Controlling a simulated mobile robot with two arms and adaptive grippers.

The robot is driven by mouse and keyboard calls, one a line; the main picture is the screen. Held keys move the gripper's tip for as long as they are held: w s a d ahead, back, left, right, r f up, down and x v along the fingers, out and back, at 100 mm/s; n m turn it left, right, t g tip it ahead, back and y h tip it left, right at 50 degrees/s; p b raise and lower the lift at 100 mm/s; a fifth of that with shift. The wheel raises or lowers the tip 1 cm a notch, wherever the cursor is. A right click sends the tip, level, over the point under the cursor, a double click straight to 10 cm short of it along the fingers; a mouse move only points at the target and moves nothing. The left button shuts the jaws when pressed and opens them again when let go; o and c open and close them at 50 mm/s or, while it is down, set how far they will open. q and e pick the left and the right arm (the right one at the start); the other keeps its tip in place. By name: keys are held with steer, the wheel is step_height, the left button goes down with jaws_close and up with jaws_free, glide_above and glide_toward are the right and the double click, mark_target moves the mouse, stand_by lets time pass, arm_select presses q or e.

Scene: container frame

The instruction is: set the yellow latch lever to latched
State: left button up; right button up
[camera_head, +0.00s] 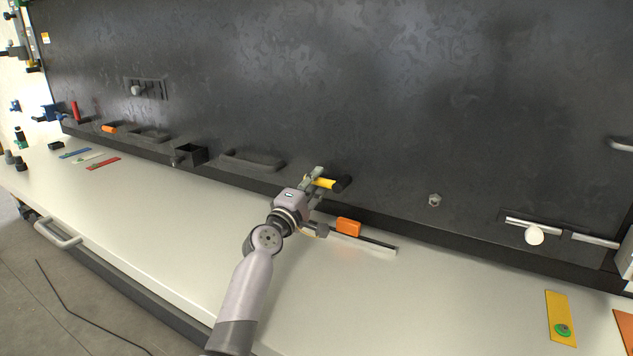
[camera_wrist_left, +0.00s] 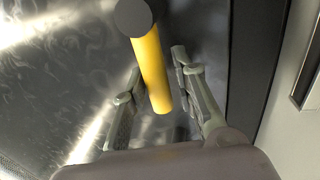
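The yellow latch lever (camera_head: 324,183) sticks out from the dark panel and ends in a black knob. It runs to the right in the head view. In the left wrist view the yellow lever (camera_wrist_left: 151,65) passes between my fingers, with its dark round end toward the camera. My left gripper (camera_head: 318,186) is around the lever, one finger on each side. In the left wrist view my left gripper (camera_wrist_left: 157,75) is open, with a visible gap on the right finger's side. I cannot tell whether the left finger touches the lever. The lever's pivot is hidden. My right gripper is not in view.
An orange block (camera_head: 348,227) sits on a dark rail just below my left gripper. A white knob (camera_head: 534,235) on a metal bar is at the right. A black open box (camera_head: 189,155) is on the panel to the left. The pale bench front is mostly clear.

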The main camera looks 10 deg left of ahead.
arm_select(q)
steer(key=shift+o, duration=1)
steer(key=shift+r, duration=0.1)
steer(key=shift+s, duration=0.15)
steer(key=v, duration=1.1)
steer(key=shift+s, duration=0.35)
steer(key=shift+a+f, duration=0.15)
steer(key=shift+f, duration=0.1)
